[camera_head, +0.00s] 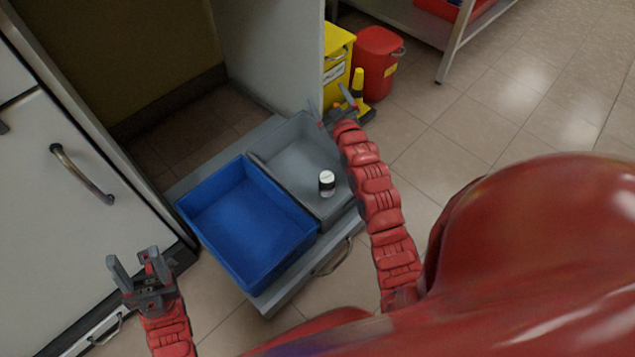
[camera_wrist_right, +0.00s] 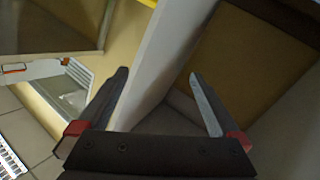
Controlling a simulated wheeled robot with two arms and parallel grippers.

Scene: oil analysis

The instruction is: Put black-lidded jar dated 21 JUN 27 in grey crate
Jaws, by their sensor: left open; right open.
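A small jar (camera_head: 326,184) with a black lid and a white label is in the grey crate (camera_head: 283,137), near its front end in the head view. The date on its label is too small to read. My right gripper (camera_head: 328,108) is open and empty above the far right corner of the grey crate, apart from the jar. In the right wrist view my right gripper (camera_wrist_right: 160,90) has its fingers spread with nothing between them. My left gripper (camera_head: 136,264) is open and empty at the lower left, away from both crates.
An empty blue crate (camera_head: 190,208) sits beside the grey crate on a pulled-out drawer (camera_head: 335,257). A white cabinet (camera_head: 50,180) stands at the left. A red bin (camera_head: 376,66) and a yellow container (camera_head: 338,62) stand behind. Tiled floor is open at the right.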

